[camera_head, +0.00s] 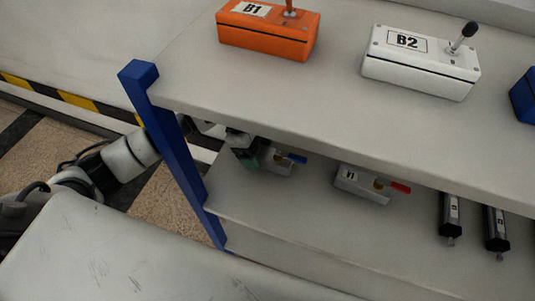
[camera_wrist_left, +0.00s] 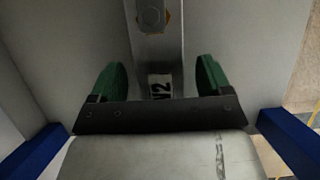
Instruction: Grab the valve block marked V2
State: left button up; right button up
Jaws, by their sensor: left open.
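The valve block marked V2 (camera_wrist_left: 160,84) shows in the left wrist view, its label between the two green fingers. In the head view a grey block with a blue lever (camera_head: 281,167) sits at the left end of the lower shelf, partly hidden by my gripper; its label cannot be read there. My left gripper (camera_head: 249,157) reaches in past the blue post, under the upper shelf, at that block. In the left wrist view the gripper (camera_wrist_left: 160,80) is open, with a finger on each side of V2 and gaps visible. My right gripper is not in view.
A valve block V1 (camera_head: 362,185) with a red lever sits to the right on the lower shelf, then two dark cylinders (camera_head: 450,214). The upper shelf (camera_head: 290,105) holds boxes B1 (camera_head: 266,33) and B2 (camera_head: 420,62). A blue post (camera_head: 175,150) stands beside my left arm.

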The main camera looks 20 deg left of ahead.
pick_arm(q)
jog(key=shift+d+f, duration=0.15)
jog(key=shift+f, duration=0.2)
jog(key=shift+c, duration=0.4)
jog(key=shift+r, duration=0.1)
jog(key=c, duration=1.1)
jog(key=shift+c, duration=0.2)
